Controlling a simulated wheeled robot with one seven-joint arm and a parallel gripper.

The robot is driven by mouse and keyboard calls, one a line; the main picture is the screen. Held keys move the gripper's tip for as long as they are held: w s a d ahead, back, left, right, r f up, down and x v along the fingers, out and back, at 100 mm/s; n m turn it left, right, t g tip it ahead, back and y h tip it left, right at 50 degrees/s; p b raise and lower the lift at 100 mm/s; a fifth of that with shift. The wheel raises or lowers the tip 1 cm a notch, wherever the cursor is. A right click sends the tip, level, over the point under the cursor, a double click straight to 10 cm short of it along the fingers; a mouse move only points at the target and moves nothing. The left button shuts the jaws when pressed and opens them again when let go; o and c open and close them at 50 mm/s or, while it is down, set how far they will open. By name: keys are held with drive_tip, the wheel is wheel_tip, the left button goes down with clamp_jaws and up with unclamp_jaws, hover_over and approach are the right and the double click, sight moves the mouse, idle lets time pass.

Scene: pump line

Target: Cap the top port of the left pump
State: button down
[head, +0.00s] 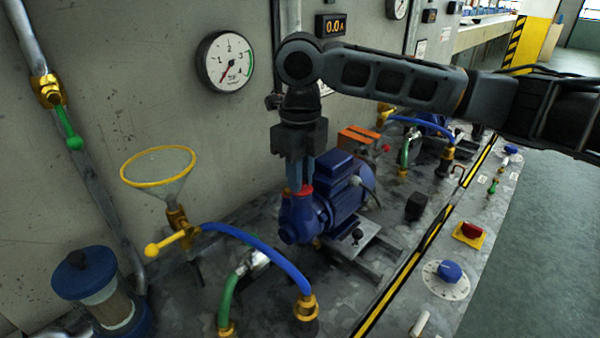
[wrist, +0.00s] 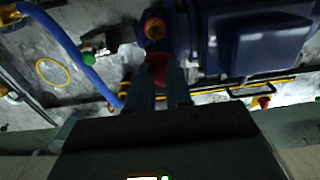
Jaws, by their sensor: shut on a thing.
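The left pump (head: 299,218) is blue, with its motor to the right. It also shows at the top of the wrist view (wrist: 244,43). My gripper (head: 299,188) points down at the top of the pump's rounded front housing. It is shut on a red cap (wrist: 157,67), which sits between the fingertips; a little of its red shows in the head view (head: 306,189).
A blue hose (head: 262,250) curves left of the pump from a yellow-handled valve (head: 170,242). A yellow-rimmed funnel (head: 160,168) stands behind it. An orange box (head: 358,136) and another pump (head: 432,124) are beyond. A black knob (head: 416,206) stands right of the motor.

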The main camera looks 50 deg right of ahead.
drive_tip(key=c, duration=1)
unclamp_jaws()
drive_tip(key=shift+o, duration=0.2)
drive_tip(key=shift+r+p, duration=2.25)
drive_tip(key=shift+r, duration=0.75)
wheel_tip(320, 180, up, 8)
drive_tip(key=shift+b, duration=0.45)
drive_tip(key=shift+f, duration=0.15)
